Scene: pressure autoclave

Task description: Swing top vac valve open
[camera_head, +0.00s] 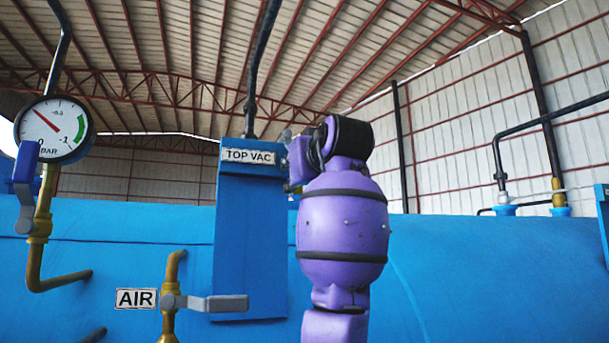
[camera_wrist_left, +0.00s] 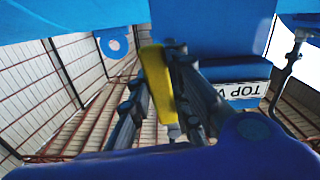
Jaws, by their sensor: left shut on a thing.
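The TOP VAC label (camera_head: 249,156) sits at the top of an upright blue panel, and part of it shows in the left wrist view (camera_wrist_left: 243,91). My left gripper (camera_head: 292,163) is just right of the label, mostly hidden behind my purple wrist. In the left wrist view my left gripper (camera_wrist_left: 162,60) has a finger on each side of a yellow bar, the top vac valve handle (camera_wrist_left: 156,82), and is shut on it. The valve body is mostly hidden in the head view, so its angle there cannot be told. My right gripper is not in view.
A round pressure gauge (camera_head: 54,129) on brass pipe stands at the left. A large blue vessel (camera_head: 130,260) fills the lower background. A dark pipe (camera_head: 258,70) rises above the panel.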

